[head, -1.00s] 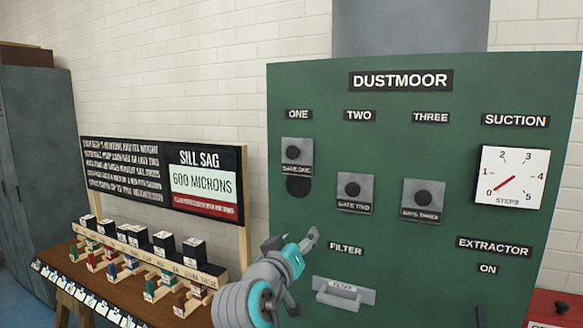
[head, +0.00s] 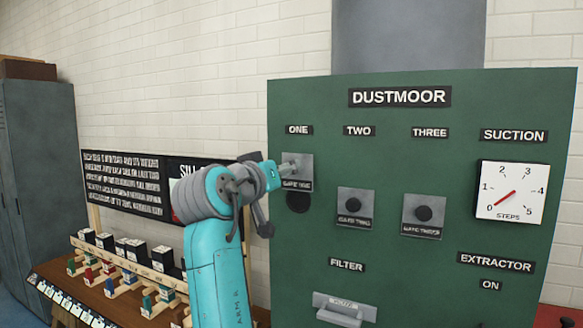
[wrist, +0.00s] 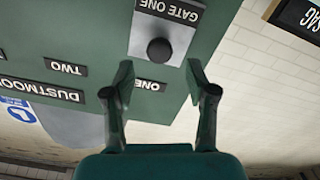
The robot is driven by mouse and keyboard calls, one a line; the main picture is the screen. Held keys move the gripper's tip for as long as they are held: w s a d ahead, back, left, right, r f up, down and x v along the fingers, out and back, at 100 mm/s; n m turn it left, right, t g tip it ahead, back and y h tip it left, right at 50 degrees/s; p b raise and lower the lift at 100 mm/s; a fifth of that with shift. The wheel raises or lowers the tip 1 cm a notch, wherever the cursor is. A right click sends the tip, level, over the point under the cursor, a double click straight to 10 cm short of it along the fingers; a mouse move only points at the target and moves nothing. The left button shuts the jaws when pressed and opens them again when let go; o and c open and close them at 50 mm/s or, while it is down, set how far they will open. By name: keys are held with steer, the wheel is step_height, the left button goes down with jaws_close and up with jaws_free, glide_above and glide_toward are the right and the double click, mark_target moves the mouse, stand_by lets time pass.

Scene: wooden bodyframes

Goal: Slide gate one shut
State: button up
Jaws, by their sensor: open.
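Gate one is a grey sliding plate (head: 303,165) with a dark round knob, under the ONE label on the green panel (head: 420,275). It sits higher than the plates of gates two and three, and part of a dark round opening (head: 298,203) shows below it. My gripper (head: 279,172) is up at the left edge of gate one and hides its knob in the head view. In the upside-down wrist view, my open gripper (wrist: 160,76) has its fingertips to either side of the knob's line. The knob (wrist: 159,51) shows just beyond them, with nothing between the fingers.
Gate two (head: 355,208) and gate three (head: 424,215) sit lower to the right, with no opening showing beneath them. A suction dial (head: 511,192) points near 0. A filter handle (head: 343,308) juts out below. A bench with blocks (head: 100,290) stands at left.

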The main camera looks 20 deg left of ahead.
steer(key=shift+w, duration=2.6)
steer(key=shift+f, duration=0.1)
jaws_close()
